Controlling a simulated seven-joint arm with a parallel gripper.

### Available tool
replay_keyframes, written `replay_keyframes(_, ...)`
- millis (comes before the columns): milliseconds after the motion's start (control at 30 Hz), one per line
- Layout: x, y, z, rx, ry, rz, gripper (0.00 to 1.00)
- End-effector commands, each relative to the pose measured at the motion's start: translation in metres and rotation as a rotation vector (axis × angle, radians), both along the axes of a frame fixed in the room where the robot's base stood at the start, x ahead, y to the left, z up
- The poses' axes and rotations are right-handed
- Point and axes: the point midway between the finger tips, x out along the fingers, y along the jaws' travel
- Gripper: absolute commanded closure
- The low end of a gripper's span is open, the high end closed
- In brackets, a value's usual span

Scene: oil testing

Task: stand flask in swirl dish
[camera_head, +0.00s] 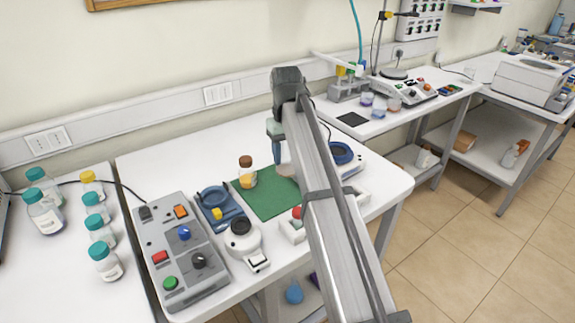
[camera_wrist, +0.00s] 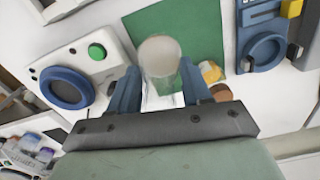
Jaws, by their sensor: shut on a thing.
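My gripper (camera_wrist: 160,78) is shut on a clear glass flask (camera_wrist: 162,58), with a blue finger on each side; its near round face looks pale beige. In the head view, one blue finger of my gripper (camera_head: 277,152) shows at the arm's end, and much of the flask is hidden by the arm. The flask appears over the green mat's right edge; its height is unclear. A round blue dish (camera_head: 212,197) sits on a blue base left of the mat, also in the wrist view (camera_wrist: 265,53). Another blue ring dish (camera_wrist: 66,88) sits on a white device.
A brown-capped bottle with amber contents (camera_head: 246,174) stands on the green mat (camera_head: 265,203), close to the flask. A grey control box (camera_head: 182,250) and a white device with a black top (camera_head: 241,240) stand left. Teal-capped bottles (camera_head: 103,262) stand farther left.

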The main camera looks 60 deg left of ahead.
Motion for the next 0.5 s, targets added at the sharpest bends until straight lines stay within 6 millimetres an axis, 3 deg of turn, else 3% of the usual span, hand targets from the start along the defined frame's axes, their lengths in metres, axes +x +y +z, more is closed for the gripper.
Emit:
replay_keyframes(133, 0.010, -0.004, 0.012, 0.000, 0.000, -0.013, 0.85)
replay_keyframes(267, 0.038, -0.016, 0.017, 0.001, -0.001, -0.050, 0.85)
replay_keyframes(500, 0.136, -0.021, 0.040, 0.011, -0.006, -0.155, 0.85)
